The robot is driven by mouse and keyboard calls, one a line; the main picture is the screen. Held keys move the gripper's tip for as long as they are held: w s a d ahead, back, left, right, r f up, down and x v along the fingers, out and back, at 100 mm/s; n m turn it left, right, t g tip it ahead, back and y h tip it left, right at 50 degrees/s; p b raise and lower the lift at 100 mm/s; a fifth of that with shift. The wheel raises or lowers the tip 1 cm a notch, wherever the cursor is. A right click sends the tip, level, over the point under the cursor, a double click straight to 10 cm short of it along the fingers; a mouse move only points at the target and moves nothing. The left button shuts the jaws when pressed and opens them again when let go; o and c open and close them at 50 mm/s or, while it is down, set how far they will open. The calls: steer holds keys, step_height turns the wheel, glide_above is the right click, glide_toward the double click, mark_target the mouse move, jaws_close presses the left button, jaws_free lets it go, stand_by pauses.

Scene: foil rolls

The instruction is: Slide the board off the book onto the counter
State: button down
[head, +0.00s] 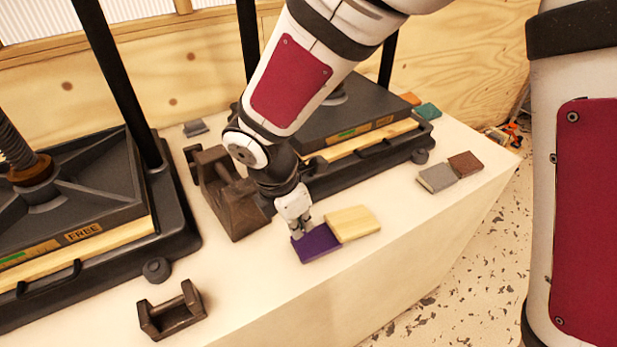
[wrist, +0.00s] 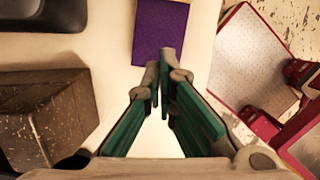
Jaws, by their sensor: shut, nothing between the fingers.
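A purple book (head: 318,244) lies flat near the front edge of the counter (head: 262,285). A pale wooden board (head: 354,223) lies against its right end in the head view; I cannot tell whether the board's edge rests on the book or only meets it. My gripper (head: 298,229) points down at the book's left end, shut and empty. In the wrist view my gripper (wrist: 162,85) has its fingertips together, just short of the purple book (wrist: 160,32). Whether the fingertips touch the book is unclear.
Two black presses (head: 75,210) (head: 345,125) stand behind. A dark metal stand (head: 228,200) is close left of my gripper, a smaller one (head: 171,311) at front left. A grey block (head: 437,178) and a brown block (head: 466,164) lie right. Counter between is clear.

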mark_target(333, 225)
steer(key=x, duration=0.5)
steer(key=shift+f, duration=0.25)
steer(key=shift+w+d, duration=0.65)
steer(key=shift+d, duration=0.25)
steer(key=shift+w+d+p, duration=0.3)
steer(key=shift+w+d, duration=0.3)
steer(key=shift+d, duration=0.05)
steer(key=shift+w+d, duration=1.05)
steer(key=shift+d, duration=0.3)
steer(key=shift+a, duration=0.15)
